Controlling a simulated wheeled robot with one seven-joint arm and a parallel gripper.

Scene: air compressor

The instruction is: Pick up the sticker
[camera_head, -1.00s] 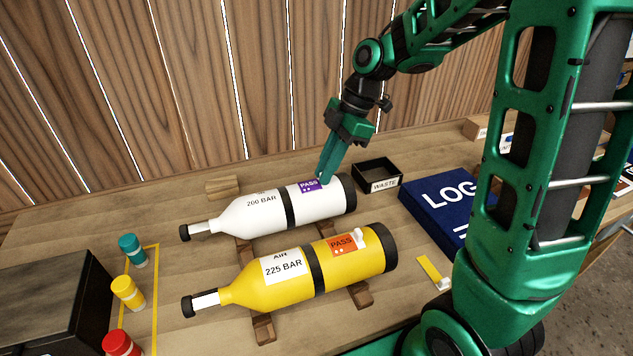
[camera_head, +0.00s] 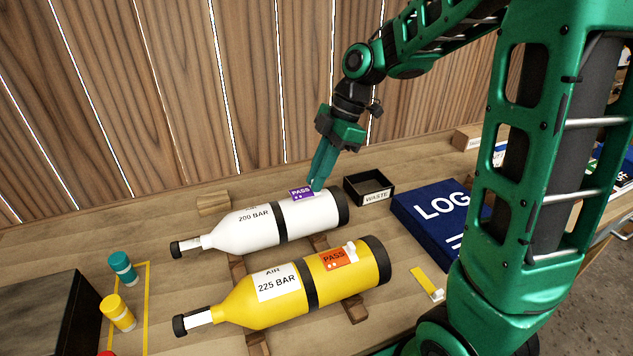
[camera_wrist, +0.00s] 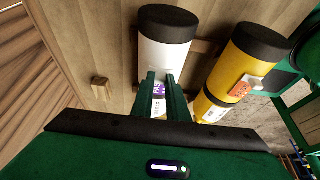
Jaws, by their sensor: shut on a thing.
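My gripper (camera_head: 316,187) is shut on the purple PASS sticker (camera_head: 301,195) at the top of the white 200 BAR cylinder (camera_head: 258,222). The sticker now stands up past the cylinder's upper edge; whether its lower edge still touches the cylinder I cannot tell. In the wrist view the purple sticker (camera_wrist: 158,89) shows between my two fingers (camera_wrist: 161,78), in front of the white cylinder (camera_wrist: 165,50).
An open black WASTE box (camera_head: 369,176) and a blue LOG book (camera_head: 425,222) are to the right. A yellow strip with a white tab (camera_head: 425,280) lies near the front. A small wood block (camera_head: 213,203) is behind.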

